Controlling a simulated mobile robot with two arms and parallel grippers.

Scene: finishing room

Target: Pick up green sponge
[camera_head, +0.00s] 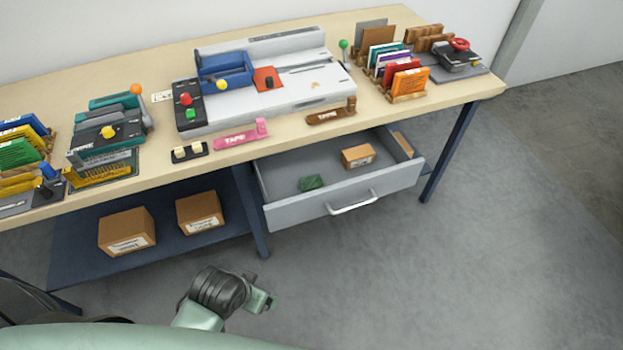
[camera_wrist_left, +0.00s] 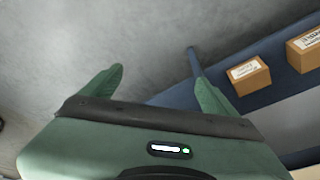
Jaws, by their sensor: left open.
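A small dark green sponge (camera_head: 312,182) lies inside the open grey drawer (camera_head: 343,207), toward the drawer's front left. My left gripper (camera_head: 268,301) is low in front of the bench, below and to the left of the drawer, well apart from the sponge. In the left wrist view its two green fingers (camera_wrist_left: 160,75) are spread with nothing between them. The sponge does not show in the left wrist view. My right gripper is in neither view.
A cardboard box (camera_head: 358,156) sits in the drawer behind the sponge. Two boxes (camera_head: 127,232) stand on the blue lower shelf (camera_head: 75,262). A bench leg (camera_head: 250,215) stands left of the drawer. Tools and card racks crowd the benchtop (camera_head: 440,95). The floor in front is clear.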

